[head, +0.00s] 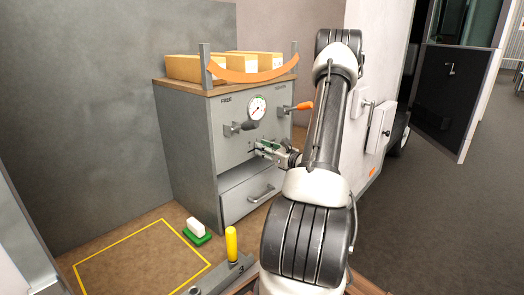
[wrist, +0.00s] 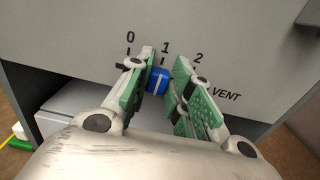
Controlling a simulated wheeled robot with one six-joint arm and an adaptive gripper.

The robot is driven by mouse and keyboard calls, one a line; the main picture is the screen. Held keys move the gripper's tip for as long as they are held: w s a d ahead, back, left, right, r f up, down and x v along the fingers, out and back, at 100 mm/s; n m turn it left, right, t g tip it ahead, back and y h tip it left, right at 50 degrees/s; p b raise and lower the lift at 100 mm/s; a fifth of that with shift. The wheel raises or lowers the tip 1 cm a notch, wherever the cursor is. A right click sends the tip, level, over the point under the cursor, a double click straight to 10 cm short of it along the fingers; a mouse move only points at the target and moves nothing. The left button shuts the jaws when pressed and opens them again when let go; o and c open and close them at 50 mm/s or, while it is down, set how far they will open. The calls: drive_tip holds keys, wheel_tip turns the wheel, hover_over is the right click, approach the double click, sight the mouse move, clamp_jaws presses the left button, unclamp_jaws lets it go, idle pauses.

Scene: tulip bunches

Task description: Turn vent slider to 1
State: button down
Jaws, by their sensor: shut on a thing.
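The vent slider has a blue knob (wrist: 158,82) on the grey cabinet front, below printed marks 0, 1 and 2, with the word VENT at the right. The knob sits under the 1 mark. My gripper (wrist: 166,84) has its green-padded fingers on both sides of the knob and is shut on it. In the head view my gripper (head: 262,150) is at the cabinet front, above the drawer; the knob is hidden there.
A drawer (head: 250,196) is below. A yellow-topped post (head: 231,243) and a green-and-white block (head: 196,231) are in front.

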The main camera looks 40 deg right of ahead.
drive_tip(key=c, duration=1.3)
unclamp_jaws()
drive_tip(key=s, duration=0.4)
drive_tip(key=s+d, duration=0.1)
drive_tip(key=s, duration=0.7)
drive_tip(key=shift+d, duration=0.3)
